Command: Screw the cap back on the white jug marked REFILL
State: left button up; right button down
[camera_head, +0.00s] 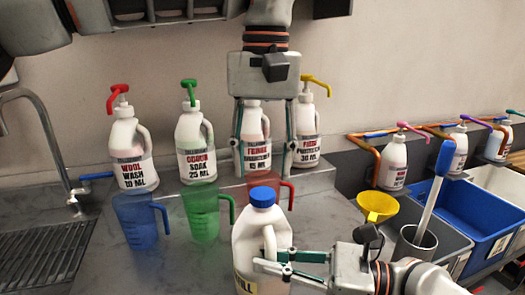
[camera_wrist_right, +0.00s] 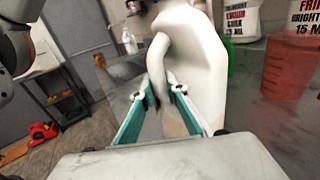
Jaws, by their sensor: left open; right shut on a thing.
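The white jug (camera_head: 258,238) stands upright on the grey counter at the front centre, with part of a label ending in "LL" showing. A blue cap (camera_head: 263,196) sits on top of its neck; I cannot tell how tight it is. My right gripper (camera_head: 283,262) is shut on the jug's handle from the right. The right wrist view shows the jug (camera_wrist_right: 205,75) close up, with the fingers (camera_wrist_right: 162,92) at its handle. My left gripper (camera_head: 264,172) is open and empty, pointing down above the cap, its fingers apart.
Behind stand labelled pump bottles (camera_head: 128,150) on a raised ledge. Blue (camera_head: 140,222), green (camera_head: 203,212) and red (camera_head: 272,186) measuring jugs stand before them. A yellow funnel (camera_head: 377,205) and a grey holder (camera_head: 414,245) are at right, near a blue bin (camera_head: 488,235). A sink is at left.

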pick_arm(q)
jog(key=n, duration=0.6)
jog(key=shift+r+n, duration=0.2)
jog(key=shift+n, duration=0.1)
jog(key=n, duration=0.7)
jog(key=shift+r, duration=0.25)
jog(key=n, duration=0.3)
jog(key=shift+r+n, duration=0.1)
jog(key=shift+n, duration=0.3)
jog(key=n, duration=0.3)
jog(key=shift+r+n, duration=0.15)
jog(key=shift+n, duration=0.15)
jog(key=n, duration=0.7)
jog(key=shift+r, duration=0.2)
jog(key=n, duration=0.5)
jog(key=shift+r, duration=0.2)
jog(key=n, duration=0.5)
jog(key=shift+r+n, duration=0.15)
jog(key=shift+n, duration=0.25)
jog(key=n, duration=0.5)
jog(key=shift+r, duration=0.15)
jog(key=n, duration=0.5)
jog(key=shift+r+n, duration=0.2)
jog(key=shift+n, duration=0.2)
